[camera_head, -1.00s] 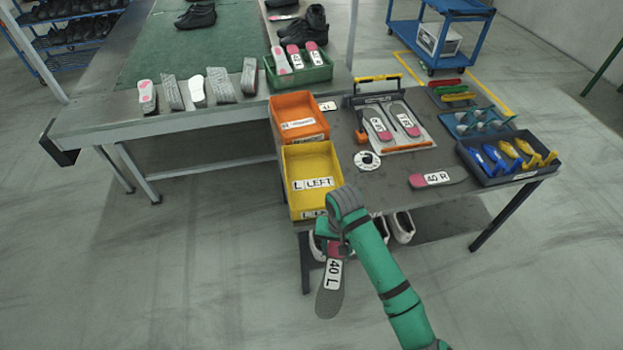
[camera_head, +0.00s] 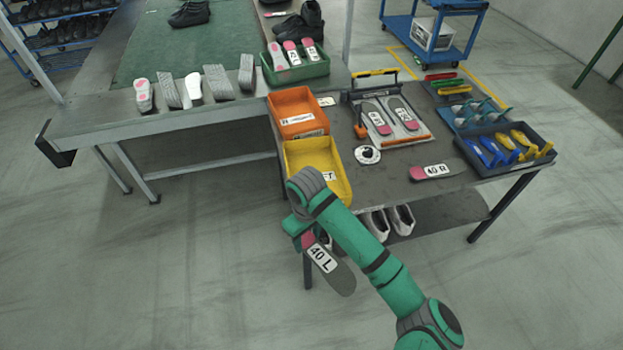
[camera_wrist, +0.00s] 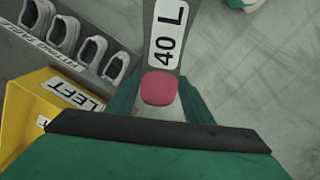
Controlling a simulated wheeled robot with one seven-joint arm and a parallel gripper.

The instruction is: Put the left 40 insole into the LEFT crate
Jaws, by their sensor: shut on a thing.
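The 40 L insole (camera_head: 335,274) is grey with a pink heel and a white label. My gripper (camera_head: 303,240) is shut on its heel end and holds it in front of the table, beyond the front edge. In the wrist view the insole (camera_wrist: 161,42) points away from the gripper (camera_wrist: 160,108), with the pink heel between the fingers. The yellow LEFT crate (camera_head: 342,183) sits at the table's left front corner, behind my gripper; my arm hides part of it. It also shows at the left of the wrist view (camera_wrist: 20,100).
An orange crate (camera_head: 275,103) stands behind the yellow one. A 40 R insole (camera_head: 455,171) lies on the table (camera_head: 400,188). A fixture (camera_head: 425,139) with two insoles and a dark tray of clamps (camera_head: 464,149) are further back. White shoes (camera_head: 402,218) stand below the tabletop.

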